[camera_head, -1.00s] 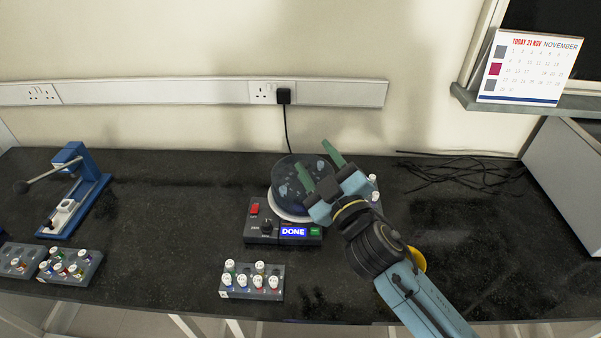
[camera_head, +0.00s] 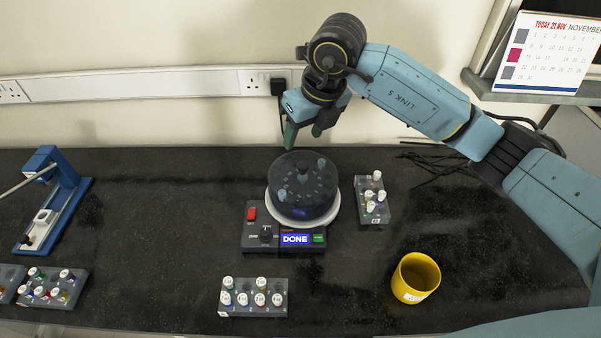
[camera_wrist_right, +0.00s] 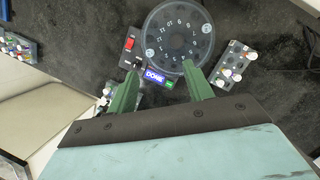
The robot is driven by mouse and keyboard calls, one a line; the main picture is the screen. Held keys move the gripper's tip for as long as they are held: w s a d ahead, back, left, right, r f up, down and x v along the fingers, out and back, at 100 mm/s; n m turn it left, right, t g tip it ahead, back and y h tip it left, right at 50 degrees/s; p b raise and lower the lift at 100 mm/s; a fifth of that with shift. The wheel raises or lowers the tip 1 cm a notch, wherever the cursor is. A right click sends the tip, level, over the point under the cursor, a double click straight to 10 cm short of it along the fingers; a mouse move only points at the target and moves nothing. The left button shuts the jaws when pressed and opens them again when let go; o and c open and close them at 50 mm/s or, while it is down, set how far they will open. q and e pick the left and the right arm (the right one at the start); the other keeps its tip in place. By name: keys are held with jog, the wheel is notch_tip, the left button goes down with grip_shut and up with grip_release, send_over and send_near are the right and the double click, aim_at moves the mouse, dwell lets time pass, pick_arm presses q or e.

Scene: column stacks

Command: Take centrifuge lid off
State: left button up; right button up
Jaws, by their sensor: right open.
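The centrifuge (camera_head: 257,241) stands on the dark bench with its display reading DONE. Its smoky see-through round lid (camera_head: 312,203) sits on top, with a dark knob at the centre, inside a white rim (camera_head: 277,217). Through the lid (camera_wrist_right: 180,42) in the right wrist view, a ring of numbered slots shows. My right gripper (camera_head: 304,140) is open and empty, green fingers pointing down, apart from the lid and appearing above its far side. In the right wrist view its fingers (camera_wrist_right: 159,92) are spread, with the lid beyond them. My left gripper is out of view.
A rack of capped tubes (camera_head: 367,207) stands just right of the centrifuge, another (camera_head: 240,309) in front. A yellow cup (camera_head: 415,278) stands at front right. A blue press (camera_head: 58,205) and further racks are at left.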

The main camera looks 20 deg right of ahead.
jog(key=d, duration=0.1)
jog(key=h, duration=0.1)
send_over(303, 165)
jog(key=s, duration=0.2)
jog(key=x, duration=0.4)
jog(key=s+x, duration=0.1)
jog(key=x, duration=0.2)
jog(key=shift+s+d+f, duration=0.1)
jog(key=shift+d+f, duration=0.2)
jog(key=shift+d, duration=0.1)
jog(key=x, duration=0.5)
jog(key=shift+d+f, duration=0.15)
grip_shut()
